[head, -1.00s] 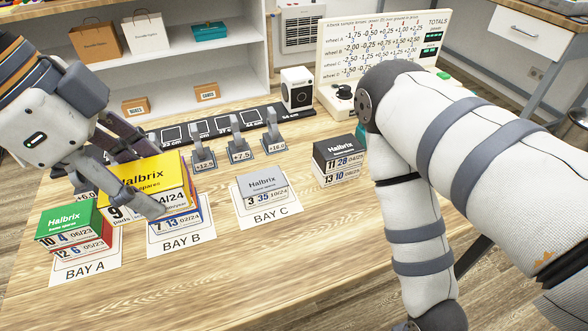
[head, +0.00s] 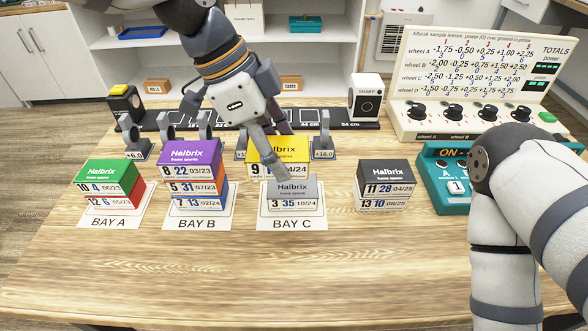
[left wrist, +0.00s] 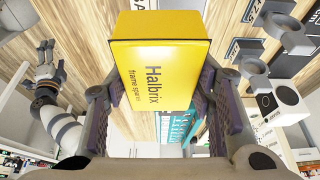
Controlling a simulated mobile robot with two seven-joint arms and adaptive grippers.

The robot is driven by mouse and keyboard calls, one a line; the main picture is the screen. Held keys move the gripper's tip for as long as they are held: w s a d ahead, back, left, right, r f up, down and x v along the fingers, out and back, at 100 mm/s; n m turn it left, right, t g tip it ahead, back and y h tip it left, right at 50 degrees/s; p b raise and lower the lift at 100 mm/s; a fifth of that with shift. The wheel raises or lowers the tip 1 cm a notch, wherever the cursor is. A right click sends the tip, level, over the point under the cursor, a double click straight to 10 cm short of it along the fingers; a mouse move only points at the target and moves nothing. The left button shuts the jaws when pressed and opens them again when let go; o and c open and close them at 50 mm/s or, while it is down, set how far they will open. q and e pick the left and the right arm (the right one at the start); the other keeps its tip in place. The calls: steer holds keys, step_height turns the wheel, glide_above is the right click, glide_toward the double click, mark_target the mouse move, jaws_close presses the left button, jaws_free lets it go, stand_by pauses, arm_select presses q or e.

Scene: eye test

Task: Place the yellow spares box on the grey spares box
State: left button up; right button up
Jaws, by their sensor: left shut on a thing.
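The yellow spares box (head: 283,143) is in my left gripper (head: 277,158), whose fingers are shut on its sides. In the left wrist view the yellow box (left wrist: 161,60) sits between both fingers (left wrist: 160,105). In the head view it shows just behind and above the grey spares box (head: 291,188), overlapping its rear edge in the picture. I cannot tell whether they touch. The grey box stands alone on the BAY C card (head: 318,221). My right gripper (left wrist: 46,72) shows small at the left of the left wrist view; its jaw state is unclear.
Left of the grey box, BAY B holds a purple box (head: 189,152) atop others, and BAY A a green box (head: 108,173) on a red one (head: 113,199). The table front is clear.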

mark_target(271, 136)
arm_select(q)
steer(key=f, duration=0.1)
steer(key=w+d+f, duration=0.1)
steer(key=w+f, duration=0.1)
steer(key=shift+w+d+f, duration=0.15)
steer(key=shift+d+f, duration=0.05)
steer(key=shift+d, duration=0.15)
steer(key=shift+w+d+f+b, duration=0.1)
steer(key=shift+f+b, duration=0.05)
steer(key=shift+f, duration=0.75)
steer(key=shift+w+d+f+b, duration=0.1)
steer(key=shift+f+b, duration=0.05)
steer(key=shift+f, duration=0.7)
steer(key=shift+f, duration=0.2)
steer(key=o, duration=1.2)
steer(key=shift+r, duration=0.1)
steer(key=v, duration=1.2)
steer(key=shift+a+r+p, duration=0.1)
steer(key=shift+p, duration=0.25)
